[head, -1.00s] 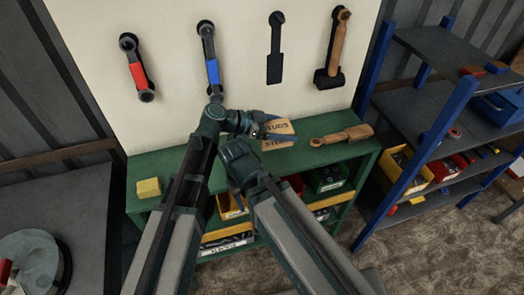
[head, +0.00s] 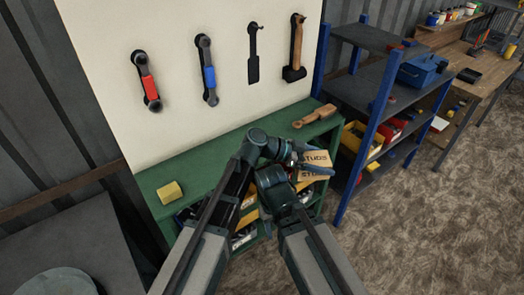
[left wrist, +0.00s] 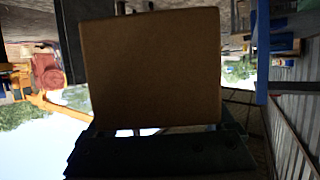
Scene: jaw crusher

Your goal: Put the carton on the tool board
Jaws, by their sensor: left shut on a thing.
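The carton (head: 314,157) is a small tan box marked STUDS. My left gripper (head: 308,169) is shut on it and holds it up near the front right part of the green bench. The carton (left wrist: 150,70) fills the middle of the left wrist view. The tool board (head: 190,90) is the cream panel behind the bench, left of and beyond the carton. A red-handled tool, a blue-handled tool, a black tool shape and a wooden-handled hammer show on it. My right arm ends just left of the carton; its fingers are hidden.
The green bench (head: 215,150) carries a yellow block (head: 170,193) at left and a wooden-handled brush (head: 315,116) at right. Bins sit below its top. A blue-posted shelf (head: 385,80) stands close on the right. The bench top's middle is clear.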

